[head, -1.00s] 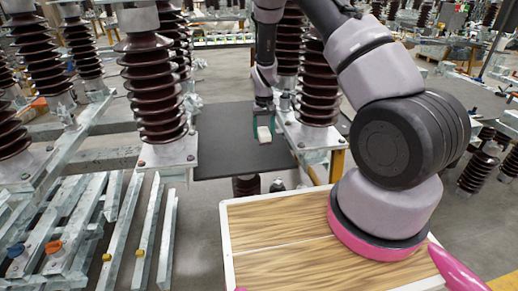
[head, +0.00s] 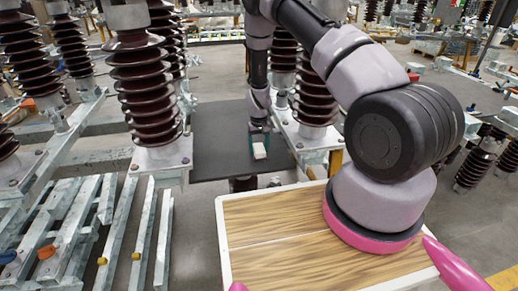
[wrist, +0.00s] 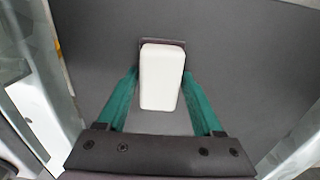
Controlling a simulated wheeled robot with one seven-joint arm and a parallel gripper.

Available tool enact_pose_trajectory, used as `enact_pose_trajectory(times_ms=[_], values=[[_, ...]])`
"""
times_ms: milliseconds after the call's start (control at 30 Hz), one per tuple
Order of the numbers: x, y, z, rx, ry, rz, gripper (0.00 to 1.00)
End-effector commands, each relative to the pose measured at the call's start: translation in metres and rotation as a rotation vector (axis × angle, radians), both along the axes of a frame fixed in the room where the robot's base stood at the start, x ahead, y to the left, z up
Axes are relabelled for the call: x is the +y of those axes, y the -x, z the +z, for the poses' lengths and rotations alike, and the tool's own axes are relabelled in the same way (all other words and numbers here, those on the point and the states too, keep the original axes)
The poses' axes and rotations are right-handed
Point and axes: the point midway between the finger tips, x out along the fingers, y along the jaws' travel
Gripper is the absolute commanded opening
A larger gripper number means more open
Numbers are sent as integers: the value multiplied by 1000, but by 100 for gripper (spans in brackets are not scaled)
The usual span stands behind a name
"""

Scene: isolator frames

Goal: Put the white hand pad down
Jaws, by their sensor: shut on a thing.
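The white hand pad (wrist: 161,80) is a small white block with a dark edge at its far end. In the wrist view it sits between the two green fingers of my gripper (wrist: 160,88), which is shut on it. In the head view the pad (head: 260,150) hangs at the tip of my gripper (head: 259,143), over the dark grey board (head: 218,150). I cannot tell whether the pad touches the board. The pad's sides are partly hidden by the fingers.
Tall brown ribbed insulators stand left (head: 146,90) and right (head: 316,85) of the board on grey metal frames. Metal rails (head: 110,230) lie at the lower left. A wood-topped surface (head: 270,245) with a white rim is in front. The board around the pad is bare.

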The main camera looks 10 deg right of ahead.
Motion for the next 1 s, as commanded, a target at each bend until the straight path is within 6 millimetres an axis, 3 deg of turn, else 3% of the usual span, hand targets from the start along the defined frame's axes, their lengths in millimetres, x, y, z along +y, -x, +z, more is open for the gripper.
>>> enact_pose_trajectory(times_ms=[300, 333, 400, 767, 1000], values=[[0, 0, -3, -1, 0, 0, 23], [0, 0, -3, -1, 0, 1, 76], [0, 0, -2, -1, 0, 1, 98], [0, -1, 1, -2, 0, 0, 98], [0, -2, 39, -6, 0, 1, 98]])
